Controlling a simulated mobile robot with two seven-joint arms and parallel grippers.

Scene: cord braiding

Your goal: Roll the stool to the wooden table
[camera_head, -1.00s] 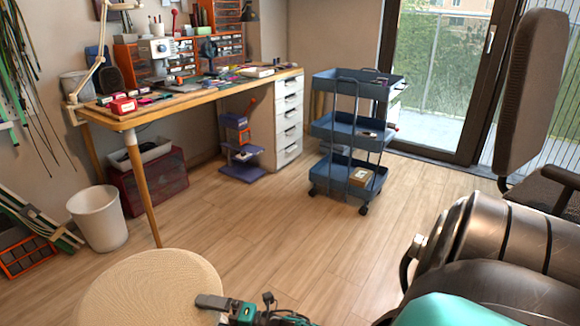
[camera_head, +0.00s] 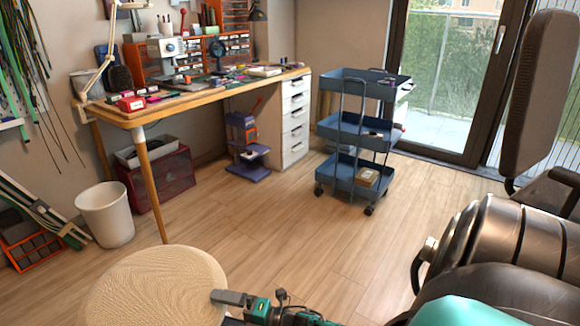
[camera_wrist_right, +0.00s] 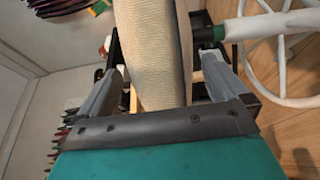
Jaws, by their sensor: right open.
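The stool shows its round beige woven seat (camera_head: 150,290) at the lower left of the head view. The wooden table (camera_head: 205,91) stands beyond it against the wall, with bare floor between them. My right gripper (camera_head: 222,297) is at the right edge of the seat. In the right wrist view, its two fingers are apart, one on each side of the padded seat edge (camera_wrist_right: 152,50). I cannot tell whether either finger touches it. The stool's pale base (camera_wrist_right: 285,58) shows at the right of that view. My left gripper is out of view.
A white bin (camera_head: 105,214) and a dark red crate (camera_head: 160,180) stand by the table's left leg. A blue cart (camera_head: 347,128) stands right of the white drawers (camera_head: 294,120). A dark office chair (camera_head: 533,85) is at the right. The middle floor is clear.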

